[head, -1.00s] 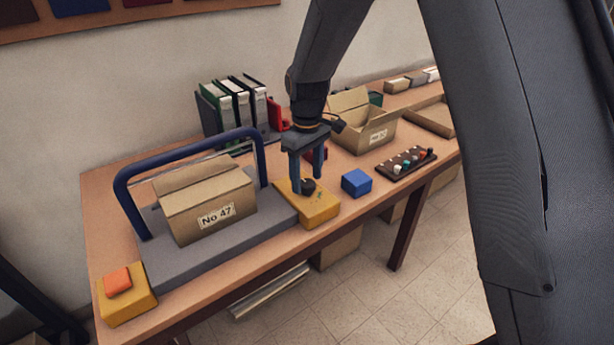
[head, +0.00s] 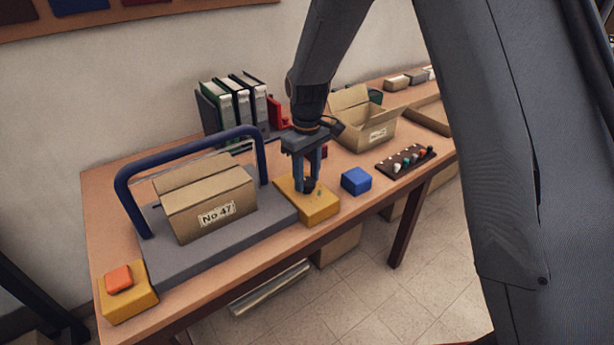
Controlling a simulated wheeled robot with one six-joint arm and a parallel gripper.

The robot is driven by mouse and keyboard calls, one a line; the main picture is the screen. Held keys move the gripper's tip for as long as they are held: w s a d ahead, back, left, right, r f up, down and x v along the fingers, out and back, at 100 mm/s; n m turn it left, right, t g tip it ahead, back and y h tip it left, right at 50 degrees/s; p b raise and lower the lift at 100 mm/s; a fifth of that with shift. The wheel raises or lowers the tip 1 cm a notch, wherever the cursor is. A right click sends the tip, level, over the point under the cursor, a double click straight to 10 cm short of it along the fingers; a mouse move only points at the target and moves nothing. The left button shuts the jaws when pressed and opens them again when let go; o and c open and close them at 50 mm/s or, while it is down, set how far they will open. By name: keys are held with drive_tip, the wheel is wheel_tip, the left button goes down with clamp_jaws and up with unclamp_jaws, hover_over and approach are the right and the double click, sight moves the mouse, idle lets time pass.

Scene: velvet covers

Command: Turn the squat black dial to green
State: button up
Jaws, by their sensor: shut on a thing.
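The squat black dial (head: 309,185) sits on top of a yellow box (head: 318,208) at the front edge of the table, right of the grey platform. My gripper (head: 309,186) points down over the yellow box, and its fingers are shut on the dial from two sides. The fingers hide much of the dial. A small green mark (head: 320,193) shows on the box top just right of the fingers. Which mark the dial points to cannot be told.
A yellow box with an orange button (head: 119,278) is at the front left. A blue block (head: 356,181) and a peg rack (head: 405,161) stand to the right. Binders (head: 235,102) stand behind.

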drive_tip(key=m+p, duration=0.1)
drive_tip(key=m, duration=0.5)
drive_tip(key=shift+r, duration=0.1)
drive_tip(key=m+p, duration=0.1)
drive_tip(key=m, duration=0.6)
drive_tip(key=shift+w+m+p, duration=0.1)
drive_tip(key=shift+m+p, duration=0.2)
drive_tip(key=m, duration=0.3)
drive_tip(key=shift+m, duration=0.3)
drive_tip(key=m+p, duration=0.1)
drive_tip(key=m, duration=0.2)
drive_tip(key=shift+m, duration=0.4)
drive_tip(key=m, duration=0.5)
drive_tip(key=shift+m+p, duration=0.35)
drive_tip(key=shift+m, duration=0.35)
drive_tip(key=o, duration=1)
